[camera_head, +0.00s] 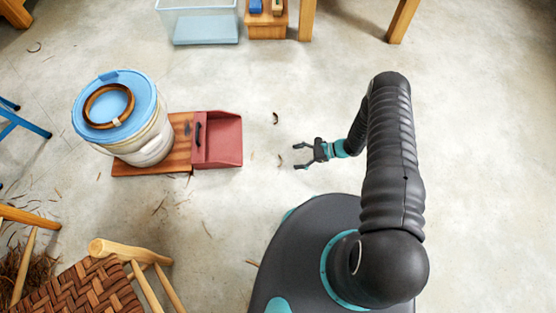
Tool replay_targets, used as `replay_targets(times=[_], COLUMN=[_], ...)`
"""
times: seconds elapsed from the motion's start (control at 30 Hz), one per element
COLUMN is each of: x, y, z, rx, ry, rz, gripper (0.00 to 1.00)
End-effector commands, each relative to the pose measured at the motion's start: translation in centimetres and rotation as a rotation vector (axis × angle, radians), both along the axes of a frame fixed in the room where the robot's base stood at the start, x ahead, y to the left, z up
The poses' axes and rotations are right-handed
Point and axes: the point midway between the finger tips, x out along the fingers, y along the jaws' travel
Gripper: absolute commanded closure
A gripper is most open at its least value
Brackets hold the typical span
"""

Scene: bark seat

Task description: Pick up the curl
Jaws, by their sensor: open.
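A small dark brown curl (275,118) lies on the concrete floor, right of the red dustpan. A thinner tan sliver (280,160) lies below it, just left of my fingertips. Which of these small pieces the task means by the curl, I cannot tell for sure. My gripper (297,156) is open and empty, low over the floor and pointing left. It is below and to the right of the dark curl and apart from it. Its exact height above the floor is hard to tell.
A woven seat (84,290) stands at lower left. A clear bin (205,28) is at the top. Floor around my gripper is mostly free.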

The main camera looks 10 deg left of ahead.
Motion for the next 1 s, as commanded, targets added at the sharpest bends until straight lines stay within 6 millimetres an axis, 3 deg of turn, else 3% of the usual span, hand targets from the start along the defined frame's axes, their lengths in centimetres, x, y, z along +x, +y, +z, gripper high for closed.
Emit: replay_targets(times=[0.27, 0.53, 0.87, 1.0], x=[-0.6, -1.5, -1.6, -1.6], y=[1.7, 5.0, 5.6, 5.6], z=[-0.7, -1.9, -2.3, -2.3], rx=[-0.001, 0.0, 0.0, 0.0], ry=[0.002, 0.0, 0.0, 0.0], rz=[0.002, 0.002, -0.001, 0.0], gripper=[0.19, 0.19, 0.19, 0.41])
